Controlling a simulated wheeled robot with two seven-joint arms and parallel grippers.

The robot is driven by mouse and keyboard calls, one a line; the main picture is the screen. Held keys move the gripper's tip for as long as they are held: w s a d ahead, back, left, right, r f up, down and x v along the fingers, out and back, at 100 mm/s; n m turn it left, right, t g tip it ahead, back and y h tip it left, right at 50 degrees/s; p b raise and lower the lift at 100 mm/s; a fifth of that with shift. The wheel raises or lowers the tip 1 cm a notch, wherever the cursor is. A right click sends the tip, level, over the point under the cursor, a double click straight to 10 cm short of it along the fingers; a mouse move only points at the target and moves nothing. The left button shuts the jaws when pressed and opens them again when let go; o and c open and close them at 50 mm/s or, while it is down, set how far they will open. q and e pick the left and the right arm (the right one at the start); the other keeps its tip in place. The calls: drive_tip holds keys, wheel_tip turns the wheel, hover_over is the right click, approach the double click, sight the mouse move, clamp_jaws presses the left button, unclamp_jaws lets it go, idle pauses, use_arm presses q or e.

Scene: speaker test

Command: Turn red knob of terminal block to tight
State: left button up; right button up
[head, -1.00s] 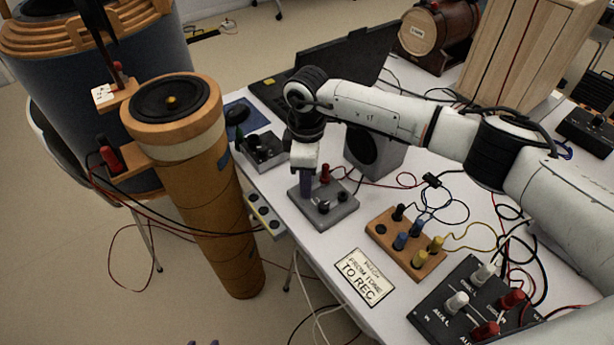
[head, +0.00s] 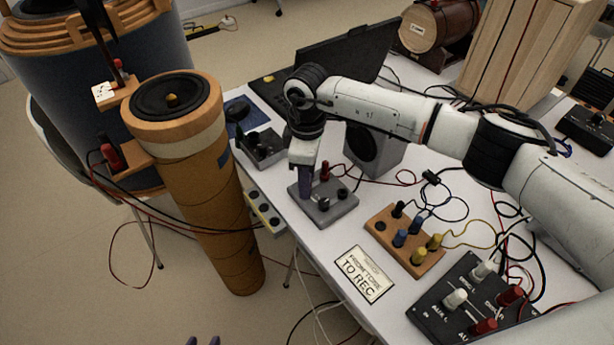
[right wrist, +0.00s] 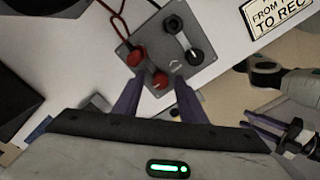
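The grey terminal block (head: 342,209) lies on the white table. It carries two red knobs and two black knobs. One red knob (right wrist: 160,79) is between the fingertips of my right gripper (right wrist: 158,82) in the right wrist view, with gaps on both sides. The other red knob (right wrist: 136,57), with a red wire, is just beyond the left fingertip. My right gripper (head: 305,185) is open and points down over the block's left side in the head view, hiding the nearer red knob.
A wooden block with blue and yellow knobs (head: 378,228) and a black panel (head: 437,310) stand to the right. A "TO REC" sign (head: 364,274) lies near the table edge. A grey speaker (head: 385,165) is behind the block. A tall brown cylinder (head: 205,220) stands left of the table.

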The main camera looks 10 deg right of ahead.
drive_tip(key=shift+r, duration=0.1)
wheel_tip(320, 180, up, 10)
drive_tip(key=shift+b, duration=0.35)
idle(0.4)
